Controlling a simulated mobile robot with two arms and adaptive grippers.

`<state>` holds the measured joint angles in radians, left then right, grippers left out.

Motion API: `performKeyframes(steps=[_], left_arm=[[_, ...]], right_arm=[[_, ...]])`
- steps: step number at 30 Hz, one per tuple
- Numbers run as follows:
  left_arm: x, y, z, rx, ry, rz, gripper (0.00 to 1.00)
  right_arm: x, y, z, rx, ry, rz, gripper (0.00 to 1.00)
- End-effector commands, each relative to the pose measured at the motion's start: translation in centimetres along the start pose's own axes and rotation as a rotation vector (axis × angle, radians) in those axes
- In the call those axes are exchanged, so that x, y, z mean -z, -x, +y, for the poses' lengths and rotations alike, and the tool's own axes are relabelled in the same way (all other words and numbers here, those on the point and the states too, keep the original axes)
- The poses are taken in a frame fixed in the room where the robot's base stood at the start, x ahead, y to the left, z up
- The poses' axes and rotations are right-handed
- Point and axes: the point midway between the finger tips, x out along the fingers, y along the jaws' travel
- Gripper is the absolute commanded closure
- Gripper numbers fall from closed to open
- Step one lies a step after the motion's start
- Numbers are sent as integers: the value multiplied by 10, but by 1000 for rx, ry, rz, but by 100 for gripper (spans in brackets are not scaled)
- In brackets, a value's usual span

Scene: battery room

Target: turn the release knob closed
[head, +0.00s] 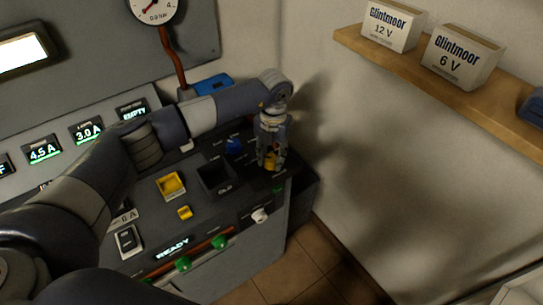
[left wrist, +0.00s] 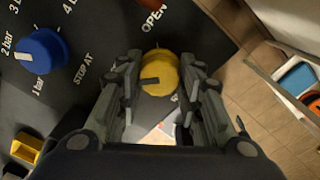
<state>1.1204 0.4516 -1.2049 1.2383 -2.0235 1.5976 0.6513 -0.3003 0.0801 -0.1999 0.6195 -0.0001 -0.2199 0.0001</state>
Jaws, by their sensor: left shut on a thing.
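The release knob is a round yellow knob (left wrist: 160,72) with a dark pointer mark. In the left wrist view it sits between the two fingers of my left gripper (left wrist: 160,95). The word OPEN is printed on the dark panel just above it in that view. In the head view my left gripper (head: 271,158) points down at the console's right end, shut on the yellow knob (head: 270,163), which is mostly hidden by the fingers. Any CLOSED label is not readable. My right gripper is not in view.
A blue knob (left wrist: 39,52) with bar marks sits beside the yellow knob; it also shows in the head view (head: 234,146). The console holds a dark OLD bin (head: 215,178), a yellow tray (head: 171,185) and green knobs (head: 219,242). A shelf (head: 440,85) with boxes is at right.

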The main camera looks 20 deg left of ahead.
Motion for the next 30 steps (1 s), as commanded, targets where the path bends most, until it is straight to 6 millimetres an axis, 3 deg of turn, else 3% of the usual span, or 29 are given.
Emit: performKeyframes(steps=[7,8,10,22,26,30], left_arm=[[-2,2,0,0,3,-4,90],[-2,2,0,0,3,-4,62],[-1,2,0,0,3,-4,46],[-1,4,0,0,1,-3,46],[-2,21,0,0,1,-6,46],[-2,51,1,0,0,-7,46]], right_arm=[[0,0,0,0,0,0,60],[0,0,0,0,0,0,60],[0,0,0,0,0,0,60],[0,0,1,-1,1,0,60],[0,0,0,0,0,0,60],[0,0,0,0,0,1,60]])
